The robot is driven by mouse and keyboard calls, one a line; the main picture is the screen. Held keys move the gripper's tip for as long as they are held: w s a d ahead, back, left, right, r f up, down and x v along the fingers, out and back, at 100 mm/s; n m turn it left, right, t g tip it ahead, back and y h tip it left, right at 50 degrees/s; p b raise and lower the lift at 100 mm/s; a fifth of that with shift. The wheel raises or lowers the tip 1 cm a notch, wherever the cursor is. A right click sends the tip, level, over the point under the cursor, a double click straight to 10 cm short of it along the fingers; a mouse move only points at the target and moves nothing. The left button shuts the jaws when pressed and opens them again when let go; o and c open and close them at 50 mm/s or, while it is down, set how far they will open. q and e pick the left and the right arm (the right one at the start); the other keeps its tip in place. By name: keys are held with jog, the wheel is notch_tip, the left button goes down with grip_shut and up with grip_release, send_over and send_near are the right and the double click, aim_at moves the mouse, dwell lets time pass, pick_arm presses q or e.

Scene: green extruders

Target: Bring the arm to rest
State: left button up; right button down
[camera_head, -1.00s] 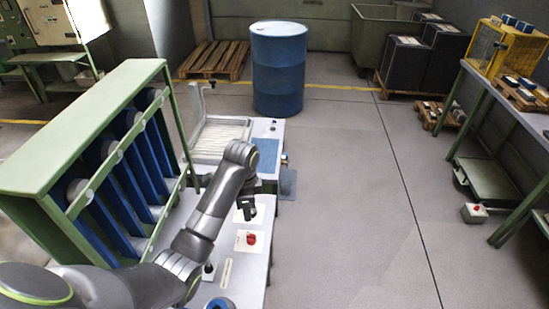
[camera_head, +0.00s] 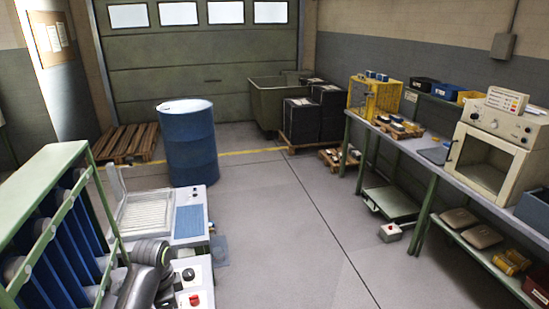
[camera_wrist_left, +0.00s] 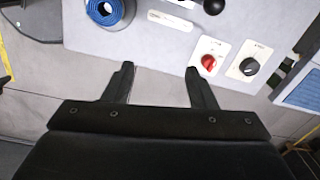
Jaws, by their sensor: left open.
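My left arm (camera_head: 145,277) shows at the lower left of the head view, beside the machine's control panel. Its gripper cannot be made out there. In the left wrist view my left gripper (camera_wrist_left: 160,70) is open, its two dark fingers apart with nothing between them. The fingers point towards the light grey panel (camera_wrist_left: 145,48). A red knob (camera_wrist_left: 208,62) and a black knob (camera_wrist_left: 248,66) lie to the right of the fingers. A blue ring-shaped part (camera_wrist_left: 103,10) is beyond them at upper left. My right gripper is in neither view.
A green rack with blue panels (camera_head: 58,225) stands close at the left. A blue drum (camera_head: 187,145) stands behind the machine. A workbench (camera_head: 415,148) with a cream oven (camera_head: 492,150) runs along the right. The middle floor (camera_head: 285,235) is clear.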

pick_arm(q)
jog(key=s+a+f+n+t, duration=0.1)
jog(key=s+f+n, duration=0.25)
jog(key=s, duration=0.55)
jog(key=s+a+f+n+t, duration=0.1)
jog(key=s+a+f+n, duration=0.2)
jog(key=s, duration=0.6)
jog(key=s+r+n+t+y, duration=0.1)
jog(key=s+r+n, duration=0.2)
jog(key=s, duration=0.4)
jog(key=s+r+n+y, duration=0.1)
jog(key=s+r+n, duration=0.1)
jog(key=s+n, duration=0.35)
notch_tip(320, 180, down, 28)
jog(key=s+a+m+g+b, duration=0.1)
jog(key=m+b, duration=0.1)
jog(key=b, duration=0.2)
jog(key=s+f+b, duration=0.2)
jog(key=s+f, duration=0.6)
jog(key=f, duration=0.2)
jog(key=s+d+f+g+h+b, duration=0.1)
jog(key=s+f, duration=0.6)
jog(key=f, duration=0.3)
jog(key=shift+s+f+b, duration=0.25)
jog(key=shift+s+b, duration=0.1)
jog(key=shift+b, duration=0.05)
